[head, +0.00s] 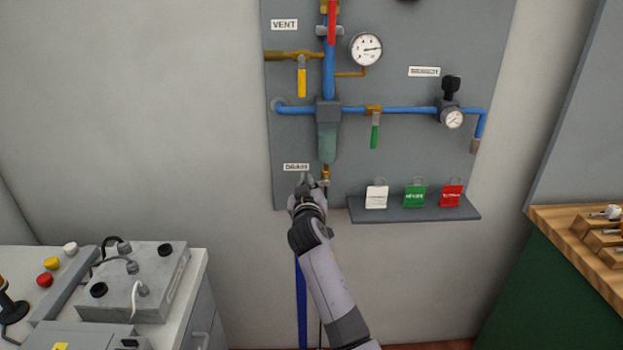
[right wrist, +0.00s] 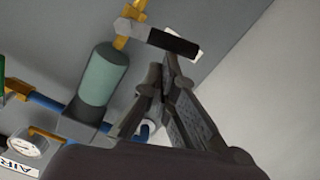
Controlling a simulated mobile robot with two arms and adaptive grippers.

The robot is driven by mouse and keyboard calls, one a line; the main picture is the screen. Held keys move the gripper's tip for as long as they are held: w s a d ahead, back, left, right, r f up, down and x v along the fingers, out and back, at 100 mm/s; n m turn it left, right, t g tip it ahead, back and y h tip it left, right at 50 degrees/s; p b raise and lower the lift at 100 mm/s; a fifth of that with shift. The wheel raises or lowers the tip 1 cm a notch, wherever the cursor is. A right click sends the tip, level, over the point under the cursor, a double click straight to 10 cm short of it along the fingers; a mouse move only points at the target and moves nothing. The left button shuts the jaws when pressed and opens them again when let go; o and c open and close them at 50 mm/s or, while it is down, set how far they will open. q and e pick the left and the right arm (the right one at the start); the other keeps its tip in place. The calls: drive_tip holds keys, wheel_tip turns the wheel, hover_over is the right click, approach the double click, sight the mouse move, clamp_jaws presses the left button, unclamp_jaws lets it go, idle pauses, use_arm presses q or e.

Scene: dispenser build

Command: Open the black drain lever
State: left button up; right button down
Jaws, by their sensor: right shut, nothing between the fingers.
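The black drain lever (right wrist: 174,42) sticks out sideways from a small grey valve body (right wrist: 129,28) on a brass pipe below the teal filter bowl (right wrist: 102,74). In the head view the brass drain valve (head: 326,172) is under the bowl (head: 327,143), and my gripper largely hides the lever. My right gripper (head: 308,184) is shut and empty, just left of the valve. In the right wrist view its fingertips (right wrist: 162,74) come close to the lever; I cannot tell if they touch it. My left gripper is not in view.
The DRAIN label (head: 296,167) is just above my gripper. A grey shelf (head: 415,214) with white, green and red padlock-like tags stands to the right. Yellow (head: 301,83) and green (head: 375,136) handles hang higher on the panel. A bench with a grey box (head: 135,283) is lower left.

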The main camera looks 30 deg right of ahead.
wheel_tip(320, 180, down, 6)
drive_tip(key=s+d+n, duration=0.1)
drive_tip(key=n, duration=1.3)
drive_tip(key=shift+d+f+h+b, duration=0.25)
drive_tip(key=shift+d+h+b, duration=0.05)
drive_tip(key=shift+d+h, duration=0.1)
drive_tip(key=shift+a, duration=0.1)
drive_tip(key=v, duration=1.2)
drive_tip(key=shift+f, duration=0.1)
